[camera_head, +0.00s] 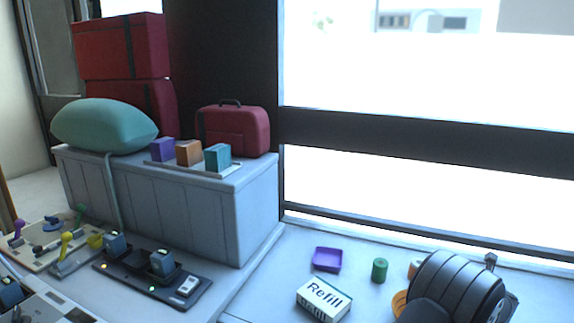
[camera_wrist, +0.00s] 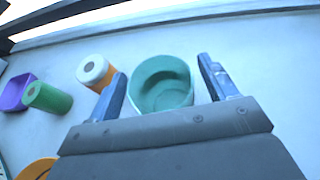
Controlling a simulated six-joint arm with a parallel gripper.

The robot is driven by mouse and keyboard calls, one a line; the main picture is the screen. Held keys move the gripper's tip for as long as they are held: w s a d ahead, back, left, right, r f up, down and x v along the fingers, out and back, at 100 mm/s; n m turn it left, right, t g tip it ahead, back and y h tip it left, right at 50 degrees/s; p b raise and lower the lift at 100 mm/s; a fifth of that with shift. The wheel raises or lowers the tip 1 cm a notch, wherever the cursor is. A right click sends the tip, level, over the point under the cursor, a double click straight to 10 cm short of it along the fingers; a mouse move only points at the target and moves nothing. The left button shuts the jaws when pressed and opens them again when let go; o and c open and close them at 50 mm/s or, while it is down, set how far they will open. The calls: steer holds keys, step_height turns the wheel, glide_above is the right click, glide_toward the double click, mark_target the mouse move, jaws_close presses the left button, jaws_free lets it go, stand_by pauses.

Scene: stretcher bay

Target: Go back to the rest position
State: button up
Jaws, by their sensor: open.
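My gripper (camera_wrist: 162,66) is open in the wrist view, its two blue-grey fingers apart. A round teal cup (camera_wrist: 163,92) shows between the fingers, with a visible gap on each side. Its lower part is hidden by the gripper body. Whether the fingers reach down around it or stay above it, I cannot tell. In the head view my dark arm fills the lower right and hides the teal cup and most of the gripper.
A green cylinder (camera_head: 380,270), purple tray (camera_head: 327,260), white-topped orange cylinder (camera_wrist: 94,72) and orange bowl (camera_head: 399,304) lie near my arm. A grey cabinet (camera_head: 200,205) stands left. The counter beyond the cup is clear.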

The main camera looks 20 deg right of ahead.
steer(key=s+a+r, duration=0.2)
steer(key=s+r, duration=1)
steer(key=w+a+n+y, duration=0.1)
steer(key=w+a, duration=0.3)
steer(key=a, duration=0.4)
steer(key=w+a+n+t+y, duration=0.1)
steer(key=w+a+n+y, duration=0.1)
steer(key=a, duration=0.6)
steer(key=shift+w+a+r+n+y, duration=0.25)
steer(key=shift+w+y, duration=0.35)
steer(key=shift+w, duration=0.8)
steer(key=shift+f, duration=0.1)
